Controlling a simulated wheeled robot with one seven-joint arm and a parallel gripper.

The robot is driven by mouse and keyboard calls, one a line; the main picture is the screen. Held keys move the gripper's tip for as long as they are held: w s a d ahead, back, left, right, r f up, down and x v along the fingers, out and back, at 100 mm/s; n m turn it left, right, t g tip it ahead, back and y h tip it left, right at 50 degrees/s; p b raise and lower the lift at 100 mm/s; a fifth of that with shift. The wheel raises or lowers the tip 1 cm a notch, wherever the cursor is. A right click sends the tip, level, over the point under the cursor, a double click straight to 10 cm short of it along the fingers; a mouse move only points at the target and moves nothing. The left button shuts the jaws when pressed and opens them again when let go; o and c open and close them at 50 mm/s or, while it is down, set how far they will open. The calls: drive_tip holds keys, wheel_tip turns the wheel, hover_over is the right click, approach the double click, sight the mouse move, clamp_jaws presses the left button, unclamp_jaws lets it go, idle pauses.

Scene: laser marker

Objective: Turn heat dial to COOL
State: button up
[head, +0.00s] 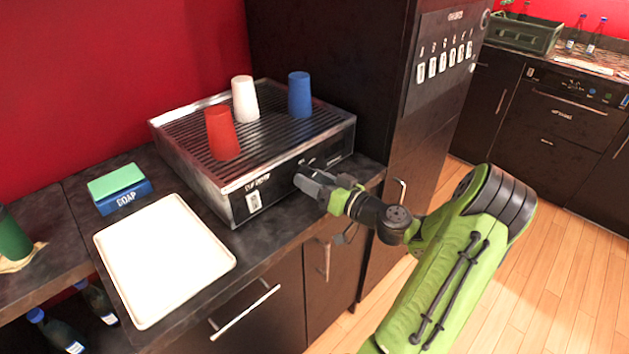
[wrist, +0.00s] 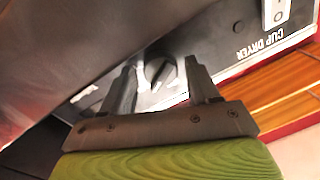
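The cup dryer (head: 250,150) is a metal box with a ribbed top on the counter at the left wall. Its black front panel carries a "CUP DRYER" label and a white switch (head: 254,202). In the wrist view the dark round heat dial (wrist: 158,70) shows on the panel between my fingers. My gripper (head: 308,182) is at the dryer's front, fingers pointing at the panel. In the wrist view my gripper (wrist: 160,82) is open, one finger on each side of the dial. I cannot tell whether a finger touches it. The dial's markings are not readable.
Red (head: 222,133), white (head: 245,99) and blue (head: 300,94) cups stand upside down on the dryer. A white tray (head: 165,258) and a soap box with a green sponge (head: 118,188) lie to its left. A tall dark cabinet (head: 400,140) stands at its right.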

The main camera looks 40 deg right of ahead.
drive_tip(key=c, duration=0.9)
drive_tip(key=shift+o, duration=0.2)
drive_tip(key=shift+f+n+b, duration=0.15)
drive_tip(key=shift+n+b, duration=0.25)
drive_tip(key=shift+b, duration=0.35)
drive_tip(key=shift+n+b, duration=0.6)
drive_tip(key=shift+b, duration=0.45)
drive_tip(key=n+b, duration=0.2)
drive_tip(key=shift+n+b, duration=0.3)
drive_tip(key=shift+r+n+g, duration=0.2)
drive_tip(key=shift+n+g, duration=0.1)
drive_tip(key=shift+n, duration=0.9)
drive_tip(key=shift+n+h, duration=0.3)
drive_tip(key=shift+n, duration=1.9)
